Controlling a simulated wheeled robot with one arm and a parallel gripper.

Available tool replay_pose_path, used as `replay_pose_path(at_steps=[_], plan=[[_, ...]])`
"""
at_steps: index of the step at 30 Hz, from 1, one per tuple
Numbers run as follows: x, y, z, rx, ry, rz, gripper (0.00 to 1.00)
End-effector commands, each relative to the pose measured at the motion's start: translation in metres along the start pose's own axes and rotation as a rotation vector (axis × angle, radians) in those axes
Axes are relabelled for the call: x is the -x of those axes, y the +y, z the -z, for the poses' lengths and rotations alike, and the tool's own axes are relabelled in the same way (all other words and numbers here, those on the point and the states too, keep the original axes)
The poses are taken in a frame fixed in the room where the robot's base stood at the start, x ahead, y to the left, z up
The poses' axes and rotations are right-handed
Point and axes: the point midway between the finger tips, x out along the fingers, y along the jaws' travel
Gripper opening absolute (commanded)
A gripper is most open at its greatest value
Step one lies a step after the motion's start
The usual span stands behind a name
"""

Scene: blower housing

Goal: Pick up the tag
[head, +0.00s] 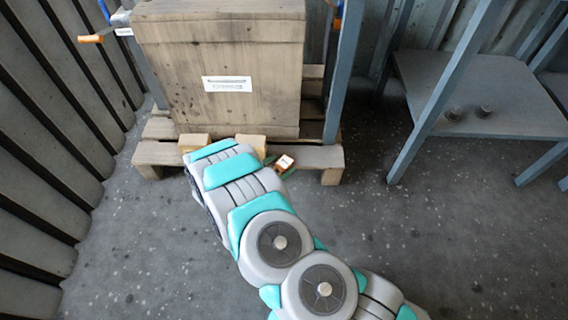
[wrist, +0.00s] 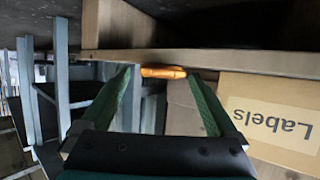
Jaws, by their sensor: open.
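In the wrist view my gripper (wrist: 160,74) is open, its two green fingers apart. An orange elongated piece (wrist: 163,72) shows between the fingertips, against the edge of a wooden beam. I cannot tell whether it is touched, or whether it is the tag. In the head view my arm reaches to the front of the pallet, and green finger parts show beside a small brown item with a white face (head: 284,162). A small white tag (head: 124,32) shows by an orange handle (head: 90,38) at the upper left.
A wooden crate (head: 222,62) with a white label (head: 227,84) stands on a pallet (head: 150,156). A cardboard box marked "Labels" (wrist: 240,90) is close at right in the wrist view. A blue-grey metal table (head: 500,115) stands at right. Floor at lower right is clear.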

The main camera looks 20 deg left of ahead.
Motion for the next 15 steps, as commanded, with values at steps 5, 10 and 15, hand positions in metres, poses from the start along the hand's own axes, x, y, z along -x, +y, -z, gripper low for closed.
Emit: replay_pose_path(at_steps=[5,10,15], plan=[[-0.0006,-0.0004,-0.0001,0.0,-0.001,0.001,0.95],[-0.0005,-0.0004,-0.0002,0.0,-0.001,0.001,0.78],[-0.0004,-0.0005,-0.0002,-0.001,-0.001,0.001,0.59]])
